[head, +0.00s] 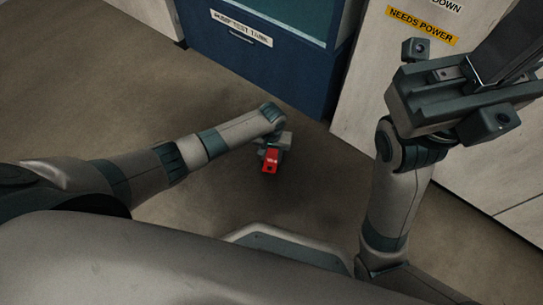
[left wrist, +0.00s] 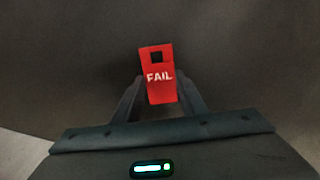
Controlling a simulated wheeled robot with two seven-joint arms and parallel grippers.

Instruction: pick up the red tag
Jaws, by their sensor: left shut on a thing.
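The red tag (head: 270,160) shows near the middle of the head view, at the end of my left arm. In the left wrist view the red tag (left wrist: 158,88) has white letters reading FAIL and a square hole near its top. My left gripper (left wrist: 160,92) is shut on the tag, with one finger on each side of its lower part. In the head view the left gripper (head: 272,148) is small and partly hidden by its wrist. My right gripper (head: 490,75) is raised at the upper right; its fingers run toward the picture's edge, and their opening cannot be made out.
A blue cabinet labelled PUMP TEST TANK (head: 260,70) stands beyond the left gripper. A pale panel with a yellow NEEDS POWER label (head: 422,25) stands at the right, behind my right arm. Open brown floor (head: 100,100) lies at the left and around the tag.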

